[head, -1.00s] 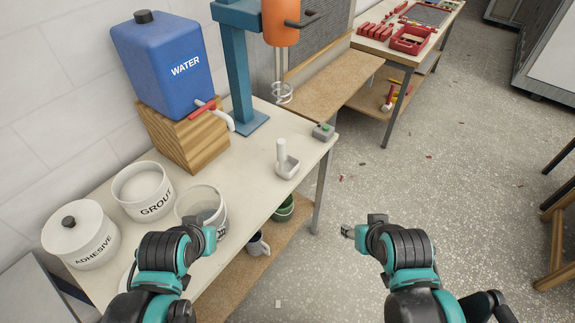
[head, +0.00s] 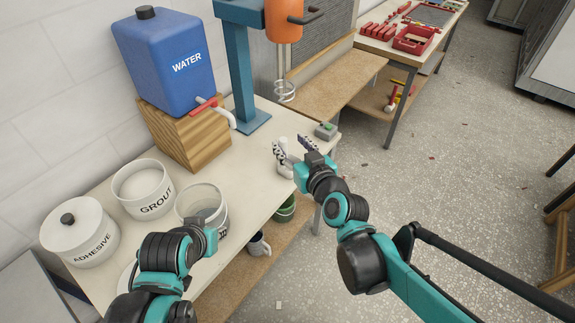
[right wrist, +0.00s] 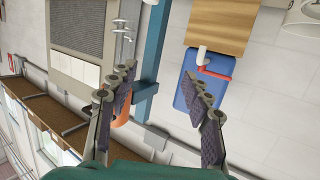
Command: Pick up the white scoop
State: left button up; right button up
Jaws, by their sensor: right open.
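The white scoop (head: 286,169) stands on the workbench near its right edge in the head view, partly hidden behind my right gripper. My right gripper (head: 291,147) is open, with its two fingers spread above and around the scoop's place. I cannot tell whether they touch it. In the right wrist view my right gripper (right wrist: 160,85) shows open fingers with nothing between them, and the scoop is not seen there. My left gripper (head: 212,238) is at the front edge of the bench beside the clear bucket, and its fingers do not show clearly.
On the bench (head: 240,185) stand a blue water tank (head: 165,62) on a wooden block, a grout tub (head: 142,190), an adhesive tub (head: 80,226), a clear bucket (head: 203,206) and a mixer stand (head: 238,80). A small grey-green box (head: 325,131) lies just beyond the scoop.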

jog(key=w+a+t, duration=0.3)
jog(key=w+a, duration=0.1)
notch_tip(320, 180, down, 15)
jog(key=w+d+m+h+b, duration=0.1)
jog(key=w+m+h+b, duration=0.15)
jog(key=m+h, duration=0.5)
jog(key=shift+n+h, duration=0.55)
jog(key=shift+h, duration=0.3)
jog(key=w, duration=0.7)
jog(key=shift+d+f, duration=0.2)
jog(key=shift+d, duration=0.2)
grip_shut()
